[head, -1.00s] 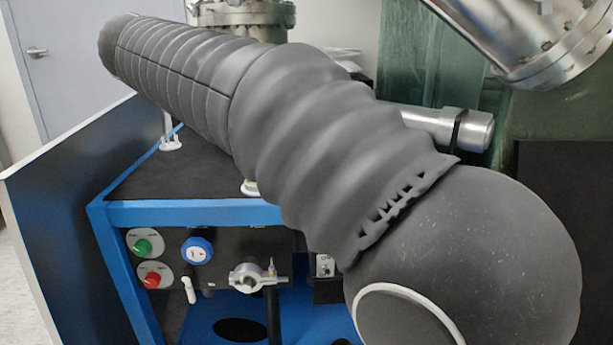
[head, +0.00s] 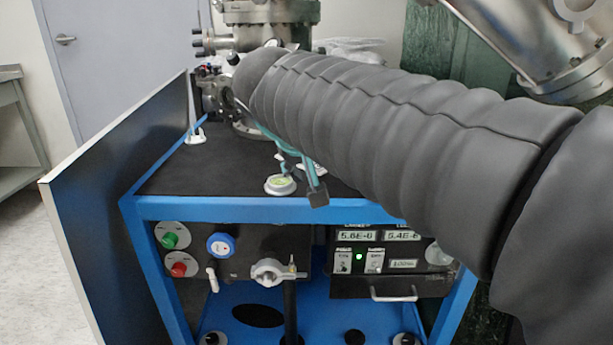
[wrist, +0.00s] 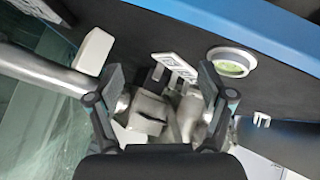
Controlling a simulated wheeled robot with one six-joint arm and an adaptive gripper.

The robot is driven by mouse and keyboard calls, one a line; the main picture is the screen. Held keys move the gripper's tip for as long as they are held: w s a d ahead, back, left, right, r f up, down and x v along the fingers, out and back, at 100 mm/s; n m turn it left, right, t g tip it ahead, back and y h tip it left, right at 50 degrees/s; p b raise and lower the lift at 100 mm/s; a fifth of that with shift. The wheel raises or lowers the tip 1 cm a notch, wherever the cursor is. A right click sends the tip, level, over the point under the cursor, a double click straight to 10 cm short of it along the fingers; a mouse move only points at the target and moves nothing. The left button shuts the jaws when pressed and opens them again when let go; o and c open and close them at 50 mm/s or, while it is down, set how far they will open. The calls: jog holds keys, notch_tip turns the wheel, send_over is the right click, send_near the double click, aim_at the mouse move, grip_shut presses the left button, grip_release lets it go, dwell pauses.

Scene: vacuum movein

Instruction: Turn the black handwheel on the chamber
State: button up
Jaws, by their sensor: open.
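The steel chamber (head: 262,14) stands at the back of the blue-framed cart, partly behind my arm. Dark round parts show at its left side, but I cannot tell whether one is the black handwheel; no handwheel is clear in either view. My gripper (head: 300,170) hangs below the far end of my arm, over the cart top, mostly hidden by the arm. In the wrist view, my gripper (wrist: 163,82) is open, its two fingers apart. Blurred metal fittings (wrist: 150,115) and a white tag with a printed marker (wrist: 176,68) appear between and beyond the fingers.
The black cart top (head: 228,165) has a pale green-centred disc (head: 280,185) near its front edge. A dark panel (head: 115,190) rises at the left. The front carries green and red buttons (head: 174,255) and a display unit (head: 390,262). A steel pipe (head: 540,45) slants down upper right.

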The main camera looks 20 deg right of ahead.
jog(key=shift+n+g+y, duration=0.3)
jog(key=shift+y, duration=0.3)
jog(key=shift+s+d+f+p, duration=0.1)
jog(key=shift+s+f+p, duration=0.1)
jog(key=shift+s+f, duration=0.6)
jog(key=shift+s+f+p, duration=0.2)
jog(key=shift+s+f, duration=0.35)
jog(key=shift+s, duration=0.45)
jog(key=shift+f, duration=0.1)
